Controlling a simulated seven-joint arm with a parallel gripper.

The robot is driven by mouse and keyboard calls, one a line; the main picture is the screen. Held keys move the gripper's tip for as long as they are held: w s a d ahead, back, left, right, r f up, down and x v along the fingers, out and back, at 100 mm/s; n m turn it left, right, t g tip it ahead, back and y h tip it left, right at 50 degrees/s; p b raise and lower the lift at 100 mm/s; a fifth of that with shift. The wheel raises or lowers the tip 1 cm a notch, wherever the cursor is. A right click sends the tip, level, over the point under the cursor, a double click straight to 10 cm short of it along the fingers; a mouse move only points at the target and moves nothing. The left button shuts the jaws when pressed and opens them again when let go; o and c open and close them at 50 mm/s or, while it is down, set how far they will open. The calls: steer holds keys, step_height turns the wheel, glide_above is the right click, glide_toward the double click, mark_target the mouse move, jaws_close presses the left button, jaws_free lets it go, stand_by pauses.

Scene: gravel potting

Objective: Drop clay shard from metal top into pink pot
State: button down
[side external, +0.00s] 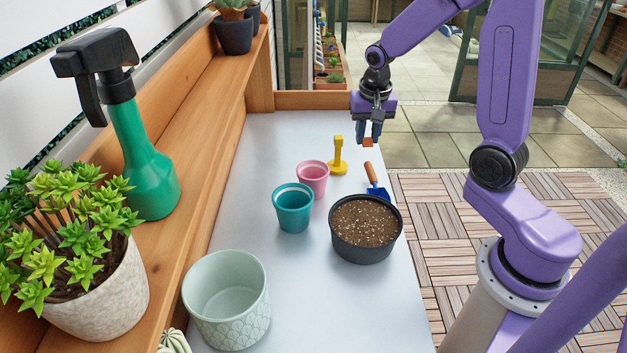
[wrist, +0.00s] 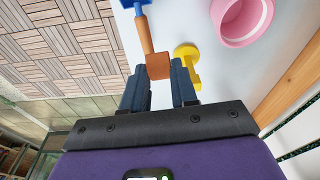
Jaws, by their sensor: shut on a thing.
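An orange-brown clay shard (wrist: 158,66) is between the fingertips of my gripper (wrist: 160,80) in the wrist view. In the side external view my gripper (side external: 369,138) holds the shard (side external: 368,143) in the air, over the far right part of the metal top (side external: 300,130). The pink pot (side external: 313,178) stands upright on the metal top, to the left of and nearer than my gripper. It also shows at the upper right of the wrist view (wrist: 243,20), apart from the gripper. The inside bottom of the pot is hidden.
A yellow tool (side external: 338,158) stands beside the pink pot. A blue trowel with a wooden handle (side external: 372,176) lies near the right edge. A teal pot (side external: 293,207), a black pot of soil (side external: 365,228) and a pale green pot (side external: 227,300) stand nearer. The far end is clear.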

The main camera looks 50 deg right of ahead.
glide_above(318, 169)
steer(key=shift+s+a+f, duration=0.15)
steer(key=shift+f, duration=1.35)
steer(key=shift+s+a+f, duration=0.1)
steer(key=shift+f, duration=1.35)
steer(key=c, duration=0.8)
jaws_free()
steer(key=shift+r, duration=0.1)
steer(key=r, duration=0.5)
steer(key=s+a+r, duration=0.1)
steer(key=r, duration=0.5)
steer(key=s+r, duration=0.1)
steer(key=r, duration=0.5)
steer(key=shift+a, duration=0.35)
